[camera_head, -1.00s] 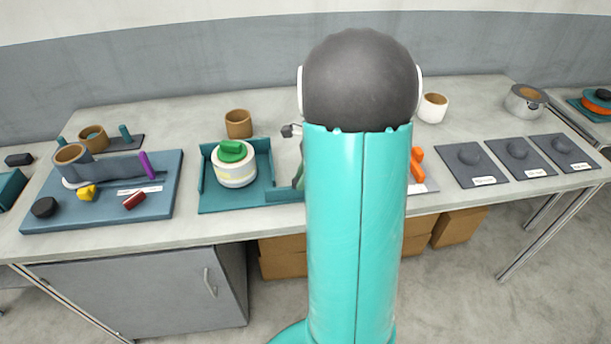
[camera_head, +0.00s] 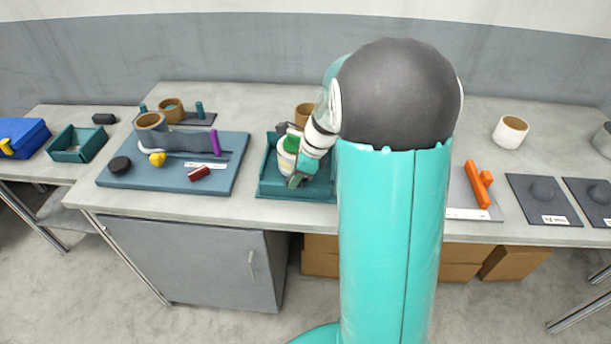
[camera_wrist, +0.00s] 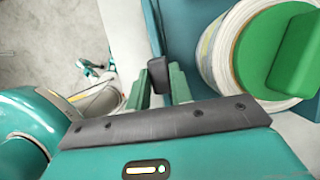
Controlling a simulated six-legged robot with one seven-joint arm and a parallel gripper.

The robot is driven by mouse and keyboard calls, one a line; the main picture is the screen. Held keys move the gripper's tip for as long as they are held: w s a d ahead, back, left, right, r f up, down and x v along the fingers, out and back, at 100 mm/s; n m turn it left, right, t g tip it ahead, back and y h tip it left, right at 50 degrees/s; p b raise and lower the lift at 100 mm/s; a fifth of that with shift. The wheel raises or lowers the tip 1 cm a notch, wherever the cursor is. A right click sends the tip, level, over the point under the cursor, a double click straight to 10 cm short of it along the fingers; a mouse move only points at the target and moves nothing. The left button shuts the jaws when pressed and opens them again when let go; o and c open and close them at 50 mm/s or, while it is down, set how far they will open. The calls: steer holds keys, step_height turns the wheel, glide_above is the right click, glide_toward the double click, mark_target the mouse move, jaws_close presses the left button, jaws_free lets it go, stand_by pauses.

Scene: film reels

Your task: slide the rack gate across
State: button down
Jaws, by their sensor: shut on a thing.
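The teal rack (camera_head: 268,186) stands on the bench, holding a pale round reel stack (camera_head: 286,160) with a green knob on top. In the wrist view, the stack (camera_wrist: 215,55) and its green top (camera_wrist: 285,50) are at the upper right. My gripper (camera_head: 294,181) is low at the rack's front side. In the wrist view my gripper (camera_wrist: 160,88) has its green fingers shut on a small dark block (camera_wrist: 158,72), which looks like the gate's handle. It sits against a teal strip (camera_wrist: 150,22), likely the gate. My arm hides the rack's right part.
Left of the rack is a blue-grey board (camera_head: 172,178) with a yellow piece, a red piece and a purple peg. A brown cup (camera_head: 305,114) stands behind the rack. An orange piece (camera_head: 478,185) and dark pads (camera_head: 543,197) lie right of my arm.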

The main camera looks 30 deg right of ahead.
steer(key=shift+w+a, duration=0.15)
steer(key=shift+a, duration=0.15)
steer(key=c, duration=1.2)
jaws_free()
steer(key=shift+c, duration=0.2)
steer(key=shift+d, duration=0.1)
steer(key=shift+d+r, duration=0.1)
steer(key=shift+r, duration=0.15)
steer(key=v, duration=1.3)
steer(key=shift+r, duration=0.15)
